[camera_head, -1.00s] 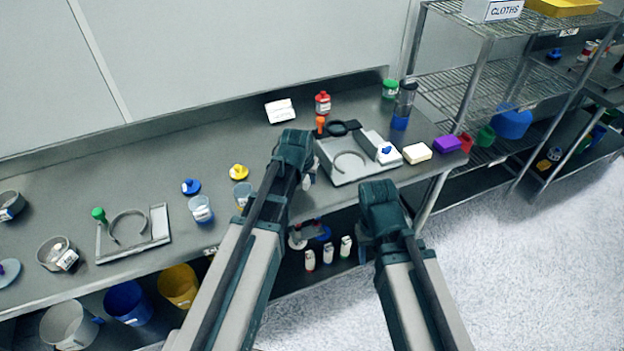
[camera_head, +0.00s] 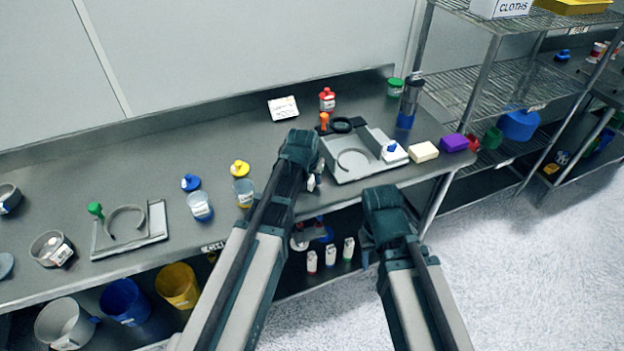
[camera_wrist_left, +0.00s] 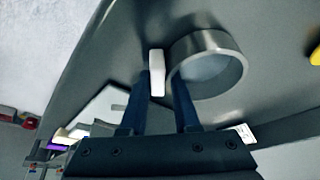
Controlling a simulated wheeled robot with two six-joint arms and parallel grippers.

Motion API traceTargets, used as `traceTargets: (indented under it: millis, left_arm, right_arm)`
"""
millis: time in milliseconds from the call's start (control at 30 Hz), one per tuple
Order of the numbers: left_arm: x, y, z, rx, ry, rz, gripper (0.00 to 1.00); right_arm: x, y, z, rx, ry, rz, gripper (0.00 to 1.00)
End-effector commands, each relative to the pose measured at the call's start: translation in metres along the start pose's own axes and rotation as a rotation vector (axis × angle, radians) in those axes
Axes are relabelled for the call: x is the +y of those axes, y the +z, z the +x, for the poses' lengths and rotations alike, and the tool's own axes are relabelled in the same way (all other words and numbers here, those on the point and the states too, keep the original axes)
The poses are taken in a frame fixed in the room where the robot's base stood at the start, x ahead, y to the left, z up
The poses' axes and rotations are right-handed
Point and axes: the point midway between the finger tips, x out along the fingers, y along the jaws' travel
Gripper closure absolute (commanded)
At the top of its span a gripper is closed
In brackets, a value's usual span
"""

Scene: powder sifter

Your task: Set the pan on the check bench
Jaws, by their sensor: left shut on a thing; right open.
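A round metal pan (camera_wrist_left: 228,77) shows in the left wrist view, with a white tab (camera_wrist_left: 157,75) at its side. My left gripper (camera_wrist_left: 168,85) is shut on the pan at this tab. Grey bench top lies behind the pan; I cannot tell how high the pan is above it. In the head view my left gripper (camera_head: 308,172) is over the bench's front edge and hides most of the pan. The bench (camera_head: 260,135) is a long grey metal worktop. My right gripper (camera_head: 374,232) is open, in front of the bench, its fingers mostly hidden.
A grey tray-like stand with a ring (camera_head: 340,170) is just right of my left gripper. A smaller ring stand (camera_head: 158,235) is on the left, near two cups (camera_head: 200,207). A wire shelf rack (camera_head: 500,75) is on the right.

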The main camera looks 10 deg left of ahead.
Motion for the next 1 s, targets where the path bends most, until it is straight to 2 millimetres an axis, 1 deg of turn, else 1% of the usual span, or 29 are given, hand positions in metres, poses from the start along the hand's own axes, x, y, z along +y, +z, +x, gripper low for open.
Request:
traceTargets:
  millis: [67, 100, 233, 267, 667, 867, 1000]
  left_arm:
    - [0.0, 0.001, 0.004, 0.0, 0.0, 0.0, 1.0]
    - [0.0, 0.001, 0.003, 0.0, 0.0, 0.0, 0.67]
    - [0.0, 0.001, 0.002, 0.0, 0.0, 0.0, 0.43]
    - [0.0, 0.001, 0.002, 0.0, 0.0, 0.0, 0.4]
    - [0.0, 0.0, -0.001, 0.0, 0.0, 0.0, 0.4]
    - [0.0, -0.001, -0.016, 0.0, 0.0, 0.0, 0.4]
    - [0.0, -0.001, -0.035, 0.0, 0.0, 0.0, 0.4]
  right_arm:
    - [0.0, 0.0, 0.004, 0.0, 0.0, 0.0, 0.5]
    - [0.0, 0.0, 0.003, 0.0, 0.0, 0.0, 0.5]
    - [0.0, 0.0, 0.002, 0.0, 0.0, 0.0, 0.5]
    - [0.0, 0.0, 0.002, 0.0, 0.0, 0.0, 0.5]
    - [0.0, 0.0, -0.001, 0.0, 0.0, 0.0, 0.5]
    - [0.002, 0.001, -0.015, 0.0, 0.0, 0.0, 0.5]
    - [0.003, 0.002, -0.033, 0.0, 0.0, 0.0, 0.5]
